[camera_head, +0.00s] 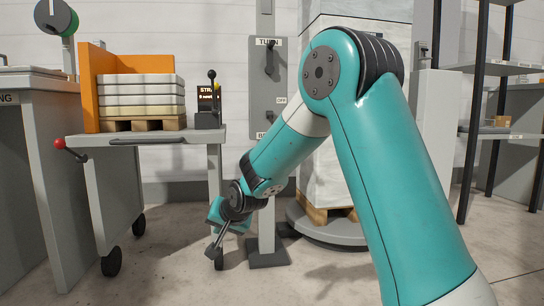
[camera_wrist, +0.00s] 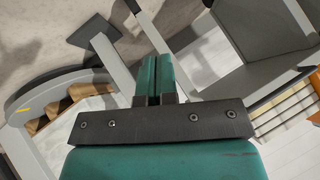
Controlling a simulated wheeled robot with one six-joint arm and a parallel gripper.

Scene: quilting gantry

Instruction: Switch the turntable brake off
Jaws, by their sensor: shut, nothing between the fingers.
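A grey control panel (camera_head: 268,115) on a post stands at centre left of my arm in the head view. Its top label begins "TURN"; an OFF label sits at mid-height on the right. A dark lever (camera_head: 270,60) is in its upper part; its exact setting is hard to tell. The round turntable (camera_head: 335,232) with a wrapped load on a pallet is partly hidden behind my arm; its rim (camera_wrist: 55,80) shows left in the wrist view. My gripper (camera_head: 235,225) is low, beside the post and well below the lever. Its teal fingers (camera_wrist: 158,78) are together and empty.
A grey cart (camera_head: 145,140) with stacked white slabs (camera_head: 142,95) and an orange backboard stands left, close to my gripper. A small black-knobbed lever (camera_head: 212,80) rises beside its display. Dark-framed shelves (camera_head: 475,130) stand right. The floor at front centre is clear.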

